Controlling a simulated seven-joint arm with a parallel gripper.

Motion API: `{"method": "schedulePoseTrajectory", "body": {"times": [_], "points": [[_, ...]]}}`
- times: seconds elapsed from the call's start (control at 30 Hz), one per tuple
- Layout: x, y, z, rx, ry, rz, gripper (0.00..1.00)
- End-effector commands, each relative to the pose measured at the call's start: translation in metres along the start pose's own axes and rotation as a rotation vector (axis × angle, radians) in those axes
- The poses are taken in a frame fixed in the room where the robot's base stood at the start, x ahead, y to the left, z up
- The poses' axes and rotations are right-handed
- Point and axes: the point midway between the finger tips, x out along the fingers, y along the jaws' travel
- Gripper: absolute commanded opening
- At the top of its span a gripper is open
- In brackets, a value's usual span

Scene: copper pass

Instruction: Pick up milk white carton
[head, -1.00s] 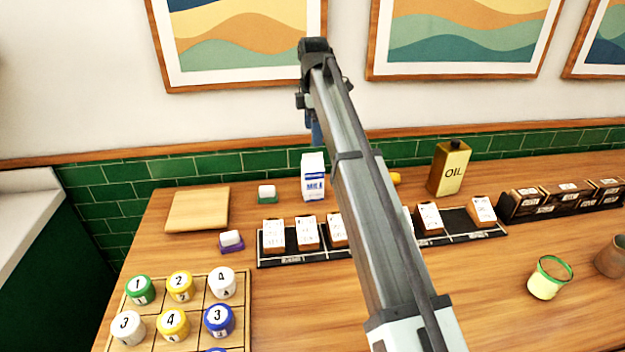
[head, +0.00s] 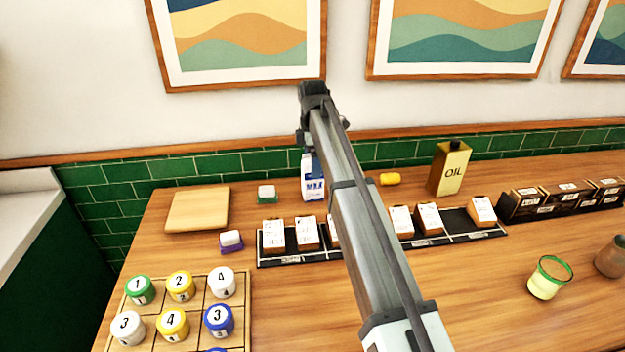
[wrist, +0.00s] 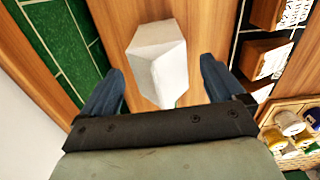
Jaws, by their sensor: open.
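The milk carton (head: 313,188) is white with blue print and stands upright on the wooden counter near the green tiled wall. In the head view my arm hides part of its top. In the wrist view the white carton (wrist: 157,58) shows ahead of and between the two blue fingers. My gripper (wrist: 160,82) is open, with a finger on each side of the carton's near end and visible gaps at both sides. In the head view the gripper is mostly hidden behind my arm, above the carton.
A black rack (head: 290,258) with several labelled blocks lies in front of the carton. A small white-and-green block (head: 267,192) and a wooden board (head: 197,209) are left of it. A yellow cylinder (head: 390,179) and an oil tin (head: 449,168) stand to the right.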

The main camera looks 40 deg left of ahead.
Motion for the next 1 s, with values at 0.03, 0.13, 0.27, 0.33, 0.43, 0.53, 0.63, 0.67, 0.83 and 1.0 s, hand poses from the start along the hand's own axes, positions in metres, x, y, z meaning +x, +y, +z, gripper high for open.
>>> {"method": "schedulePoseTrajectory", "body": {"times": [0.03,0.13,0.27,0.33,0.43,0.53,0.63,0.67,0.83,1.0], "points": [[0.0001,0.0000,0.0001,0.000,0.000,0.000,0.96],[-0.0003,0.0002,0.0001,0.000,0.000,0.000,0.96],[-0.0005,0.0001,0.0001,0.000,0.000,0.000,0.85],[-0.0006,0.0001,0.0001,0.000,0.000,0.000,0.79],[-0.0007,0.0001,0.0001,0.000,0.000,0.000,0.69],[-0.0007,0.0002,0.0001,0.000,0.000,0.000,0.59],[-0.0008,0.0002,0.0001,0.000,0.000,0.000,0.50],[-0.0008,0.0002,0.0001,0.000,0.000,0.000,0.47],[-0.0008,0.0002,0.0001,0.000,0.000,0.001,0.31],[-0.0009,0.0002,0.0001,0.000,0.000,0.001,0.14]]}}
